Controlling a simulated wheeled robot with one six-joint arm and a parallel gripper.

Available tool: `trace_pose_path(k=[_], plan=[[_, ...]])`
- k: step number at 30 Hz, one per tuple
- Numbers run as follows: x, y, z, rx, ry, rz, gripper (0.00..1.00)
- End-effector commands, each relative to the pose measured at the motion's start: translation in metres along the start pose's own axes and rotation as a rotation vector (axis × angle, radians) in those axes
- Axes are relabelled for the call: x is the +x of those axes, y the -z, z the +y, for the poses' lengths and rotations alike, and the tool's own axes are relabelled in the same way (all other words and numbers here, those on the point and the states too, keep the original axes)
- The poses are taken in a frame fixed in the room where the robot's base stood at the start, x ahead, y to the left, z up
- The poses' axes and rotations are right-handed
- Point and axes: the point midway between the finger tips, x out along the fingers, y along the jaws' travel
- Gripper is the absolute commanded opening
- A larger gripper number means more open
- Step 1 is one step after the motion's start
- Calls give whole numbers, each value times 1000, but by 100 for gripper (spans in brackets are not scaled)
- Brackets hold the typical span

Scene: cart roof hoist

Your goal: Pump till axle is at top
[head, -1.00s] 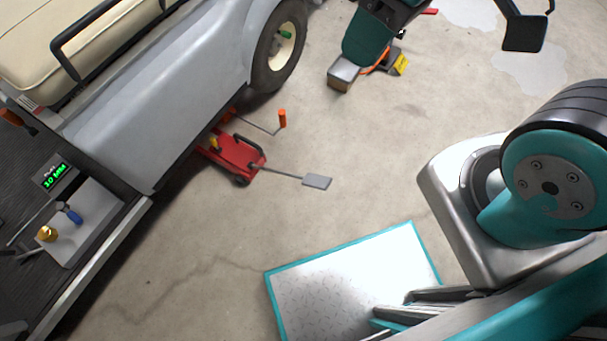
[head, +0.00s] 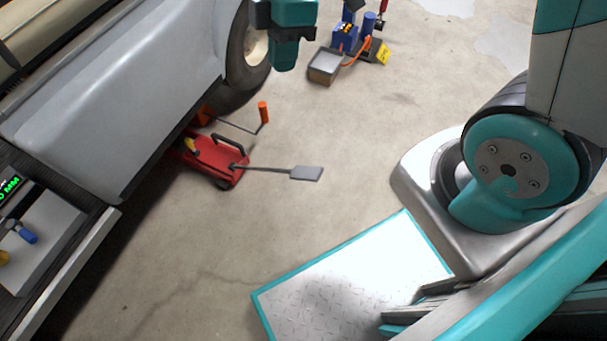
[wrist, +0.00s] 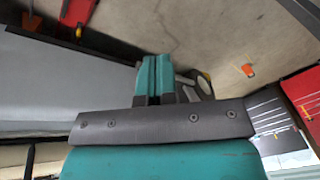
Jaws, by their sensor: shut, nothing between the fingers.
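A red floor jack (head: 215,162) sits low beside the golf cart (head: 120,110), partly under it. A rod with a flat grey pedal (head: 306,173) sticks out from the jack to the right. A thin bent rod with an upright orange grip (head: 263,113) is beside it. The cart's axle is hidden behind its body and wheel (head: 245,60). My gripper (head: 284,66) points down beside the wheel, above and apart from the orange grip in the picture. Its teal fingers (wrist: 160,78) are together and empty in the wrist view.
A bin and blue device (head: 345,38) with a yellow tag stand on the floor at the top. A teal-edged plate (head: 350,275) lies in front. A bench with a green display (head: 8,190) is at left. Open concrete floor lies between.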

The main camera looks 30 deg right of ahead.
Motion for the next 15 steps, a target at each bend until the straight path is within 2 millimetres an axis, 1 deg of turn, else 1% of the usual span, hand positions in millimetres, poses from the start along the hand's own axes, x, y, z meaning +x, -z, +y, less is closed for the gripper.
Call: trace_pose_path(k=[1, 2, 3, 6, 9, 10, 12, 15], plan=[[55, -17, 25, -108, 38, -19, 0], [74, -24, 36, -178, 55, -27, 0], [98, -32, 48, -268, 77, -35, 0], [147, -52, 72, -455, 125, -45, 0], [180, -66, 85, -585, 162, -46, 0], [187, -69, 87, -612, 170, -45, 0], [197, -73, 91, -659, 181, -44, 0], [201, -75, 92, -687, 189, -43, 0]])
